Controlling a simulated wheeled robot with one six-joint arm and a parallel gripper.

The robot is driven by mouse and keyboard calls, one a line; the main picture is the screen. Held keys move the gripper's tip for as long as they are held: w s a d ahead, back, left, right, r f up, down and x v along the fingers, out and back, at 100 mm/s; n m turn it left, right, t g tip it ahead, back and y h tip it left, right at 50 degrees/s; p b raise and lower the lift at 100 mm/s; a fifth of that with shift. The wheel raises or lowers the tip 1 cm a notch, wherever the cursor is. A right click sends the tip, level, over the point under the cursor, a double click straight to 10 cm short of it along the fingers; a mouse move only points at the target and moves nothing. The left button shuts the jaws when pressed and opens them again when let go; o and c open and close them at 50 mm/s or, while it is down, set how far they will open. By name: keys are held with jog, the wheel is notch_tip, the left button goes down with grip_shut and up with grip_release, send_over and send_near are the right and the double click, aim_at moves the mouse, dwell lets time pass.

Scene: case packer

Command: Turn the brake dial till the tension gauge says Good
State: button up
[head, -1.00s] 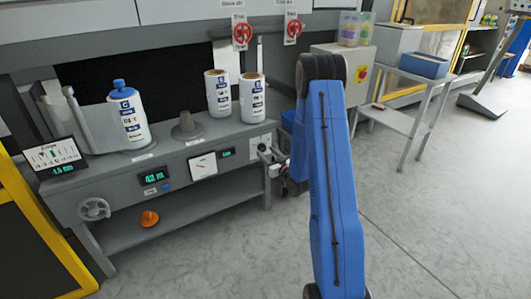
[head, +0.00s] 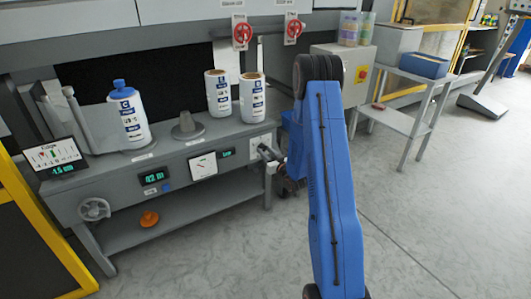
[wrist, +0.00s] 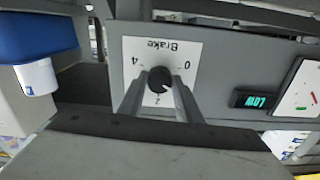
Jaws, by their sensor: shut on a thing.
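The brake dial (wrist: 160,79) is a black knob on a white plate marked Brake (wrist: 188,58), upside down in the wrist view. The plate carries 0, 2 and 4; the knob's exact setting is too small to tell. My gripper (wrist: 159,90) is shut on the knob, one finger on each side. In the head view my gripper (head: 266,153) is at the right end of the bench front and hides the dial. The tension gauge (head: 203,166) is a white dial; it is cut off in the wrist view (wrist: 301,88). The small display (wrist: 255,100) beside it reads LOW.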

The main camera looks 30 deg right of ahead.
jog(key=m, duration=0.4)
dwell(0.4)
jog(key=o, duration=1)
jog(key=shift+o, duration=0.2)
jog(key=s, duration=1.7)
jog(key=shift+s+d, duration=0.25)
